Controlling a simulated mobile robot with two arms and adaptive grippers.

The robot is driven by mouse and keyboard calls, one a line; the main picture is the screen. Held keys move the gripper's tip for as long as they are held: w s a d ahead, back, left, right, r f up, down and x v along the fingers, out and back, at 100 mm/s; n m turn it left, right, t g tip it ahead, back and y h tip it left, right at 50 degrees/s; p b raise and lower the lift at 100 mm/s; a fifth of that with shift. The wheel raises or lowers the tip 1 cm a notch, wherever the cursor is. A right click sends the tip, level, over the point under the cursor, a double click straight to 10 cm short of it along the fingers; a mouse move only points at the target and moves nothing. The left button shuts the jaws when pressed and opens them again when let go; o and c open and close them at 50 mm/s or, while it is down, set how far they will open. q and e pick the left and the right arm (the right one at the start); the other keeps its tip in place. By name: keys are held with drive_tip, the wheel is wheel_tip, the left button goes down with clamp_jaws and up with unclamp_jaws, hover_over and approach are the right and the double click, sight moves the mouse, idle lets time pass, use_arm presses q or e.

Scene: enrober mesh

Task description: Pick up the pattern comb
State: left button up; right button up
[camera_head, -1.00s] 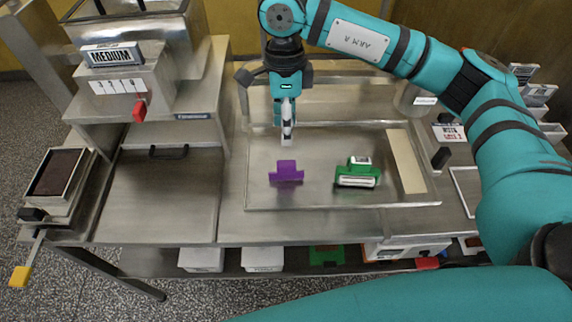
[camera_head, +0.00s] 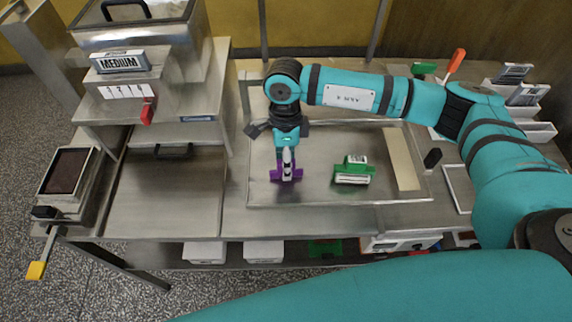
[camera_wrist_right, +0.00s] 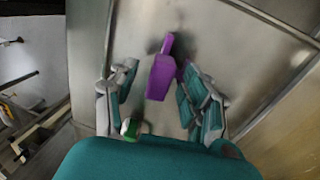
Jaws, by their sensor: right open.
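A purple comb-like piece (camera_head: 276,175) stands on the steel tray (camera_head: 320,199), left of its middle. In the right wrist view its upright purple handle (camera_wrist_right: 161,77) shows between my fingers. My right gripper (camera_head: 287,169) points down over the piece. In the right wrist view my right gripper (camera_wrist_right: 158,82) is open, with one finger on each side of the handle and gaps visible beside it. The foot of the purple piece is partly hidden by my gripper in the head view. My left gripper is not in view.
A green piece with white labels (camera_head: 354,171) stands on the tray to the right of the purple one. A pale strip (camera_head: 404,160) lies at the tray's right side. A steel machine marked MEDIUM (camera_head: 120,62) stands at the left. The tray between the two pieces is clear.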

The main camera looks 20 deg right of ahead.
drive_tip(key=shift+c, duration=0.4)
clamp_jaws()
drive_tip(key=shift+r, duration=0.15)
drive_tip(key=shift+r+b, duration=0.25)
drive_tip(key=shift+b, duration=0.05)
drive_tip(key=r, duration=0.1)
drive_tip(key=b, duration=0.1)
drive_tip(key=r, duration=0.1)
drive_tip(key=shift+s+a+r+b, duration=0.2)
drive_tip(key=shift+s+r+b, duration=0.05)
drive_tip(key=shift+r+b, duration=0.1)
drive_tip(key=s+a+r+b, duration=0.1)
drive_tip(key=s+a+b, duration=0.3)
drive_tip(key=s+a, duration=0.5)
drive_tip(key=s, duration=0.3)
drive_tip(key=shift+a+r, duration=0.3)
